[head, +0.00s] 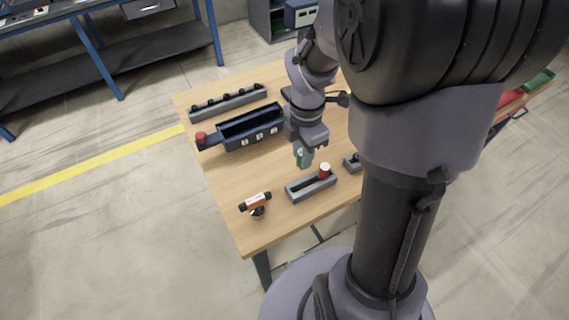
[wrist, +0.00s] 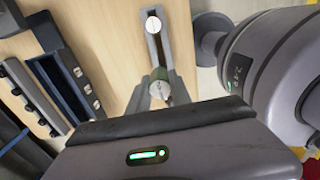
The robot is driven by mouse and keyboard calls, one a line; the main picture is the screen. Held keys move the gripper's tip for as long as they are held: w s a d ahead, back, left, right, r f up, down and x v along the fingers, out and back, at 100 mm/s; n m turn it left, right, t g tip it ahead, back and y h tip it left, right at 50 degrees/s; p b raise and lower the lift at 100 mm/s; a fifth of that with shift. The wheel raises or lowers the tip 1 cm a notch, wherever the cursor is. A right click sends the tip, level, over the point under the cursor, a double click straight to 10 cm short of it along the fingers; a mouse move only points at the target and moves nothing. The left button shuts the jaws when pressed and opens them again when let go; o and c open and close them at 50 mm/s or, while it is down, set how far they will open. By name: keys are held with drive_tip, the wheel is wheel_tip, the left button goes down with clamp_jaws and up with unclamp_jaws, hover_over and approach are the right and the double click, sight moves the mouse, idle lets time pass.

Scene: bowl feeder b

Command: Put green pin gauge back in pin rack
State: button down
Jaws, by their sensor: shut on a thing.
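The green pin gauge (head: 301,158) is held in my gripper (head: 304,151), which hangs above the table at the far side of a grey slotted block. In the wrist view the gauge (wrist: 159,75) shows nearly end-on between the fingers (wrist: 160,93), with a pale end face. The grey slotted block, which looks like the pin rack (head: 297,194), stands near the table's front edge. A red pin gauge (head: 325,169) with a white top stands upright at its right end. In the wrist view the rack (wrist: 164,43) lies beyond the held gauge, which hides part of it.
A dark blue bin (head: 237,133) with white labels and a grey rail with black knobs (head: 228,103) stand farther back. An orange and black device (head: 256,202) stands left of the rack. A small grey block (head: 352,163) is at its right. Bare wood separates them.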

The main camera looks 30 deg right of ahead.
drive_tip(key=f+b, duration=0.1)
drive_tip(key=f, duration=0.2)
drive_tip(key=f+b, duration=0.2)
drive_tip(key=f, duration=0.1)
drive_tip(key=f+b, duration=0.1)
drive_tip(key=f, duration=0.2)
drive_tip(key=shift+s+f, duration=0.35)
drive_tip(key=shift+f, duration=0.1)
drive_tip(key=shift+f+b, duration=0.45)
drive_tip(key=shift+b, duration=0.05)
drive_tip(key=c, duration=1.2)
unclamp_jaws()
drive_tip(key=shift+o, duration=0.2)
